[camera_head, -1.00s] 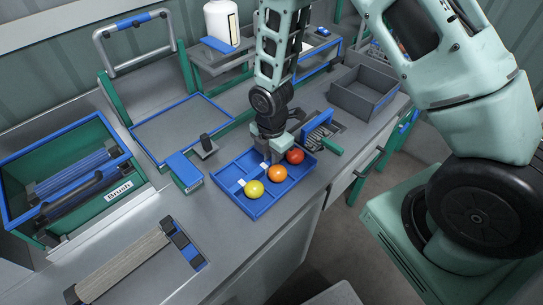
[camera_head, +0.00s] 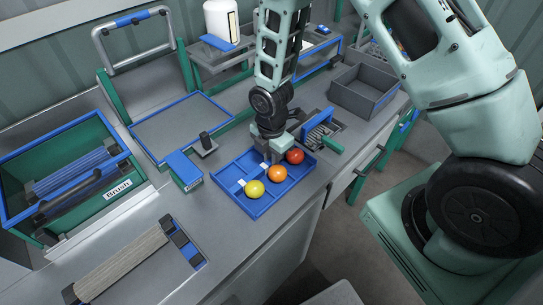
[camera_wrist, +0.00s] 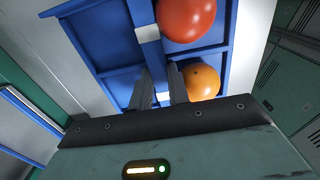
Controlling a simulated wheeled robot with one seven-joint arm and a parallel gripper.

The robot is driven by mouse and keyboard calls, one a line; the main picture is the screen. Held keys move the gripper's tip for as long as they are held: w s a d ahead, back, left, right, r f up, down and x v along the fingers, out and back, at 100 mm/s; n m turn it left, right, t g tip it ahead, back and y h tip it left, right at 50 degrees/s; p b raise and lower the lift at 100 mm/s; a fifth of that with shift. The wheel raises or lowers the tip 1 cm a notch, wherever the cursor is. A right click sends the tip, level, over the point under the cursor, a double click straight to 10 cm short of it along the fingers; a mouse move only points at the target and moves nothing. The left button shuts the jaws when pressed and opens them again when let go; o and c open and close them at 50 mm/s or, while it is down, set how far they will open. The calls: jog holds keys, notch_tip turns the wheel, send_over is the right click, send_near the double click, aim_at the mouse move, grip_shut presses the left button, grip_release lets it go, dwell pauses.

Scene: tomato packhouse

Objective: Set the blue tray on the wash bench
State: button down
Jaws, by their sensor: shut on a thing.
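The blue tray (camera_head: 227,176) is at the front edge of the grey bench (camera_head: 240,237). It holds a yellow ball (camera_head: 254,189), an orange ball (camera_head: 277,174) and a red ball (camera_head: 295,156) in a row of divided compartments. My gripper (camera_head: 268,160) points down over the tray's back part. In the wrist view, my gripper (camera_wrist: 161,88) is shut on a divider of the tray (camera_wrist: 95,28), near a white patch. The red ball (camera_wrist: 187,17) and orange ball (camera_wrist: 201,82) also show there. I cannot tell whether the tray touches the bench.
A green box with blue rims, labelled Brush (camera_head: 118,189), stands left. A blue-topped block (camera_head: 184,170) is left of the tray, and a brush with a green handle (camera_head: 325,143) close behind right. A blue-outlined grey area (camera_head: 180,128) is bare. A grey bin (camera_head: 362,91) stands further back.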

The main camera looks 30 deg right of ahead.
jog(key=shift+f, duration=0.15)
jog(key=c, duration=1.3)
grip_release()
jog(key=shift+c, duration=1.4)
jog(key=shift+r+p, duration=2.75)
jog(key=shift+r, duration=0.8)
